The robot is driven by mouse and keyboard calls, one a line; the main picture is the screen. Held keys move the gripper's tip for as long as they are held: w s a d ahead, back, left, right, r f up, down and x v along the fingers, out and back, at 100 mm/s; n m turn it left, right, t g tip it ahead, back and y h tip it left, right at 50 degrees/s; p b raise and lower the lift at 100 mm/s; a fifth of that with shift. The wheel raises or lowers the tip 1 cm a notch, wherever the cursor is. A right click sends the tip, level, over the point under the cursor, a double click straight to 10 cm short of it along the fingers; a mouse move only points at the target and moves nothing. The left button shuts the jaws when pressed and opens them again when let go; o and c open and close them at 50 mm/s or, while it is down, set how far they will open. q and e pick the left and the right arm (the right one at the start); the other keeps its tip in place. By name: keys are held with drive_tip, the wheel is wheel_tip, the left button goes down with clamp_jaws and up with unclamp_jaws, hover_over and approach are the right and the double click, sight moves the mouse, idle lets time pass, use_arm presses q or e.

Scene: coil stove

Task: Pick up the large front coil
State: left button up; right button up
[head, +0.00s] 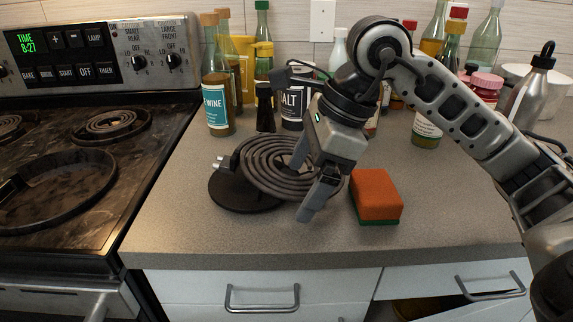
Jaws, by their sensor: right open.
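A large dark grey coil (262,168) lies on the counter, tilted, with its metal plug prongs at its left end. Its left part rests over a flat black round piece (236,197). My right gripper (306,190) is open, pointing down at the coil's right side. I cannot tell whether the fingers touch the coil. My left gripper is not in view.
The stove (122,168) at left has smaller coils in place and a dark ring (58,190) at its front. An orange sponge (376,195) lies right of the gripper. Bottles, including a wine bottle (217,105), line the wall. The front counter is clear; a right drawer is partly open.

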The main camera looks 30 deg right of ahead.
drive_tip(key=c, duration=1.4)
drive_tip(key=shift+o, duration=0.2)
